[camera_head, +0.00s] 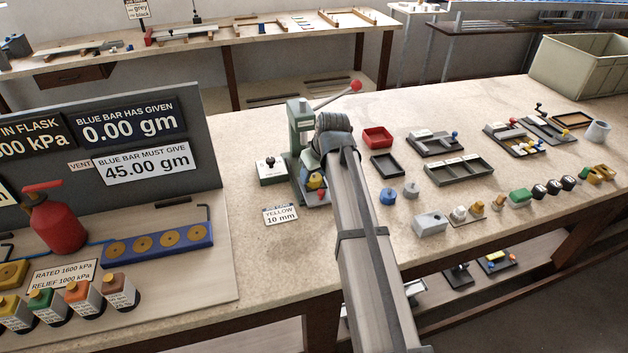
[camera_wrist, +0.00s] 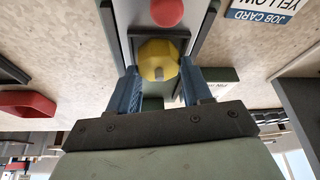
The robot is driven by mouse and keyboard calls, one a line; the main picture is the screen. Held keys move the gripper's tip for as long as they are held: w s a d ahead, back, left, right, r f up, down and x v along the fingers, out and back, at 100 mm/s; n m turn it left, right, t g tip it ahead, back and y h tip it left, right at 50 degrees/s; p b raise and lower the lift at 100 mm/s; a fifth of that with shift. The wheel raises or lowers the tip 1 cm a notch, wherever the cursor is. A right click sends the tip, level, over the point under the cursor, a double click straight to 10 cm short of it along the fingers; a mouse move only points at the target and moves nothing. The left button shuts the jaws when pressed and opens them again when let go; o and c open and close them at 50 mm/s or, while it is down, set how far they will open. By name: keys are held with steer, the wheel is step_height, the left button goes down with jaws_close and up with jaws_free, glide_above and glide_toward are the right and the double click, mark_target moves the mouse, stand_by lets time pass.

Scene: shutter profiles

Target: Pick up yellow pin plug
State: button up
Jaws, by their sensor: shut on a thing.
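The yellow pin plug (camera_wrist: 158,60) is a faceted yellow piece with a small grey pin end. In the wrist view it sits between the two blue fingers of my gripper (camera_wrist: 160,78), which is shut on it. In the head view the yellow plug (camera_head: 316,181) shows at the foot of the green press (camera_head: 301,128), just left of my arm. Most of my gripper is hidden there by my own wrist. I cannot tell whether the plug is lifted clear of the press base.
A red knob (camera_wrist: 167,12) lies just beyond the plug. The press has a lever with a red ball (camera_head: 355,86). Red tray (camera_head: 377,137), blue knob (camera_head: 388,197) and several small parts stand right.

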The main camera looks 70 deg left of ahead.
steer(key=shift+r, duration=0.15)
steer(key=shift+c, duration=0.3)
step_height(320, 180, up, 8)
steer(key=shift+r, duration=0.15)
steer(key=shift+w+r, duration=0.15)
steer(key=shift+r, duration=0.2)
steer(key=w+a+f+m+t, duration=0.1)
steer(key=w+m, duration=0.1)
steer(key=w, duration=1)
steer(key=w+a+f+m+t, duration=0.1)
steer(key=w+a+m, duration=0.15)
steer(key=w, duration=1.05)
steer(key=f, duration=0.8)
steer(key=shift+s+d+f, duration=0.15)
steer(key=shift+d+f, duration=0.1)
steer(key=shift+f, duration=0.15)
steer(key=shift+f, duration=0.3)
